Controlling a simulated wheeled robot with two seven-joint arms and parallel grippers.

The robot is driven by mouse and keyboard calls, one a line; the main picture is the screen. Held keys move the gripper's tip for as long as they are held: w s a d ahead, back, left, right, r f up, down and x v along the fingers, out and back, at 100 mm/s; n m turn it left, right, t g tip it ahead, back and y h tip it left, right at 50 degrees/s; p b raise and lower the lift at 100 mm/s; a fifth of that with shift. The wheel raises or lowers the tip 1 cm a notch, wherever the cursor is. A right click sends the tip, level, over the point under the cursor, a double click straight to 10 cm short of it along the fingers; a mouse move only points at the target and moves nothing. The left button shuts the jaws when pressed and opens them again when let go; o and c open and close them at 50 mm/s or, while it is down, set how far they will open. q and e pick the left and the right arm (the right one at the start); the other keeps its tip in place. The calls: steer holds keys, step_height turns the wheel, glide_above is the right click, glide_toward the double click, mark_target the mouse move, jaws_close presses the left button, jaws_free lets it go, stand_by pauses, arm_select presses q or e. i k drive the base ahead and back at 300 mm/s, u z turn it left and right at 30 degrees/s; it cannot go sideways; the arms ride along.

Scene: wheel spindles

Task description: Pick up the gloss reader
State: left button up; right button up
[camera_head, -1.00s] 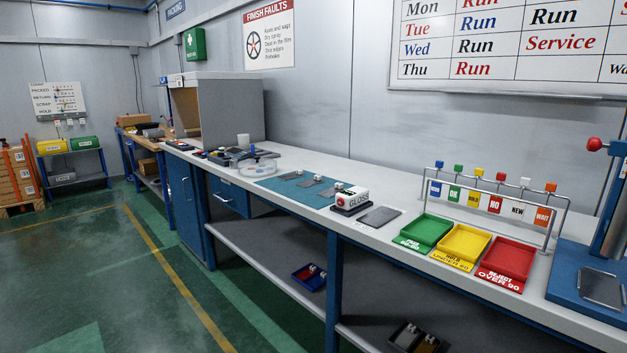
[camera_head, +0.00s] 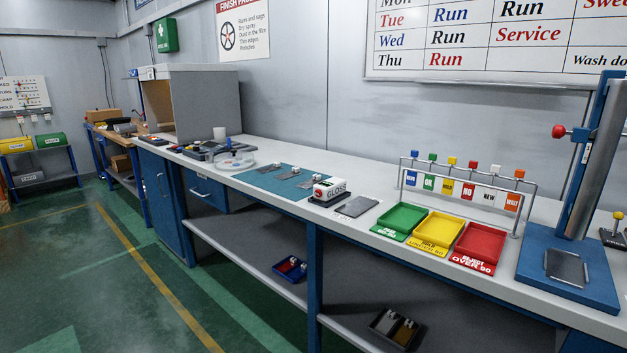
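The gloss reader (camera_head: 331,190) is a small white box with the word GLOSS on its side and a red round part on its front. It sits on a dark base on the long grey workbench (camera_head: 370,228), near the front edge, between a teal mat and a dark grey plate (camera_head: 357,206). Neither of my grippers shows in the head view.
Green (camera_head: 400,219), yellow (camera_head: 437,231) and red (camera_head: 480,244) trays stand right of the plate, before a rack of tags (camera_head: 464,185). The teal mat (camera_head: 285,190) holds several small pieces. A blue press (camera_head: 565,275) stands far right. The floor in front is clear.

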mark_target(333, 188)
steer(key=u, duration=0.05)
steer(key=k, duration=0.5)
steer(key=z, duration=0.85)
steer(key=i, duration=1.55)
steer(key=u, duration=0.3)
